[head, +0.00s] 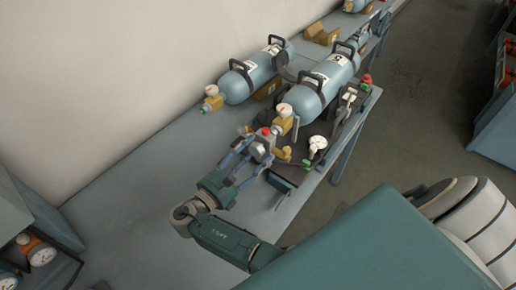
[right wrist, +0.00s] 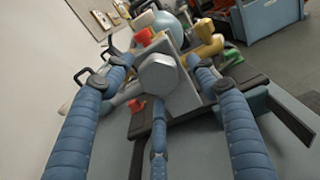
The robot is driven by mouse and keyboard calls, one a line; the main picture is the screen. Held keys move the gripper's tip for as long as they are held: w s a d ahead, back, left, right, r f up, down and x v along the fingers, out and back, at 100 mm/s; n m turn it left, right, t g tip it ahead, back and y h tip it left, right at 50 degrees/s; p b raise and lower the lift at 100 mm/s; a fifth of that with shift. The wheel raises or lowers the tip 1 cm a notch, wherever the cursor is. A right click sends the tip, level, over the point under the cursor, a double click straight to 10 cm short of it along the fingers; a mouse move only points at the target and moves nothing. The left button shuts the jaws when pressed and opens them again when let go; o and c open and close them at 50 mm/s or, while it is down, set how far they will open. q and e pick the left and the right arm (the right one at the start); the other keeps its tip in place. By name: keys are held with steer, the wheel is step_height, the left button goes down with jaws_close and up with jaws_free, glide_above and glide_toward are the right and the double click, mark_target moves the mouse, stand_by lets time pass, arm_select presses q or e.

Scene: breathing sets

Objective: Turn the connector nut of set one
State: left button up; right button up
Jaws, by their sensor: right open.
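The connector nut is a grey, many-sided piece that shows large in the right wrist view (right wrist: 158,75), in front of a flat grey plate. It also shows small in the head view (head: 261,150), at the near end of the nearer breathing set. My right gripper (head: 252,152) has three blue fingers, spread open. In the right wrist view its fingers (right wrist: 158,100) stand left, right and below the nut, with visible gaps at the sides. Contact at the lower finger cannot be told. The set's blue cylinder (head: 325,85) lies behind. My left gripper is not in view.
A red knob (right wrist: 141,36) sits just above the nut. A brass valve (head: 282,124) and a white gauge (head: 317,143) are close by. A second cylinder (head: 255,75) lies near the wall. The grey bench (head: 130,190) is bare at left.

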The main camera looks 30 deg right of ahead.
steer(key=shift+s+a+r, duration=0.1)
steer(key=shift+a, duration=0.15)
steer(key=c, duration=1.1)
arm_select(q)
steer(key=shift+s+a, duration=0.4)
arm_select(e)
steer(key=shift+c, duration=0.2)
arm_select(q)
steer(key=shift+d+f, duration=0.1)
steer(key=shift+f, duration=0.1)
arm_select(e)
steer(key=shift+m, duration=0.3)
steer(key=shift+c, duration=0.2)
steer(key=m+b, duration=0.1)
steer(key=m, duration=0.1)
steer(key=shift+m, duration=0.3)
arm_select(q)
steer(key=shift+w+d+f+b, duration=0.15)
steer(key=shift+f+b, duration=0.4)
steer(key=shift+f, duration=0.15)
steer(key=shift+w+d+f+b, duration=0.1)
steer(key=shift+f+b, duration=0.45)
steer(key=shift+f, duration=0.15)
arm_select(e)
steer(key=shift+m, duration=1.8)
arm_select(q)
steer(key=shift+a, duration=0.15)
